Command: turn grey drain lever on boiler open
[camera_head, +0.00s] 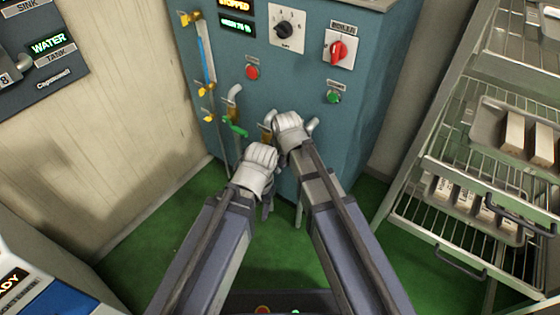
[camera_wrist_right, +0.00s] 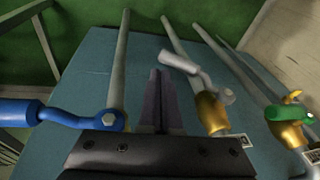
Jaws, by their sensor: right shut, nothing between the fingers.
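The teal boiler (camera_head: 290,85) stands ahead. In the right wrist view, the grey drain lever (camera_wrist_right: 190,66) is a bent handle on a brass valve (camera_wrist_right: 210,112) on a grey pipe. My right gripper (camera_wrist_right: 160,75) is shut and empty, its dark fingers just left of the grey lever; I cannot tell whether they touch it. In the head view the right gripper (camera_head: 288,130) is in front of the boiler's lower pipes, and the lever is hidden behind it. My left gripper (camera_head: 267,206) hangs lower left, with its fingers mostly hidden by its wrist.
A green lever (camera_head: 236,127) sits on the boiler left of my right gripper. A blue lever (camera_wrist_right: 45,113) shows left of the fingers in the wrist view. A wire rack (camera_head: 440,165) with trays stands at the right. Green floor (camera_head: 150,235) is clear at the left.

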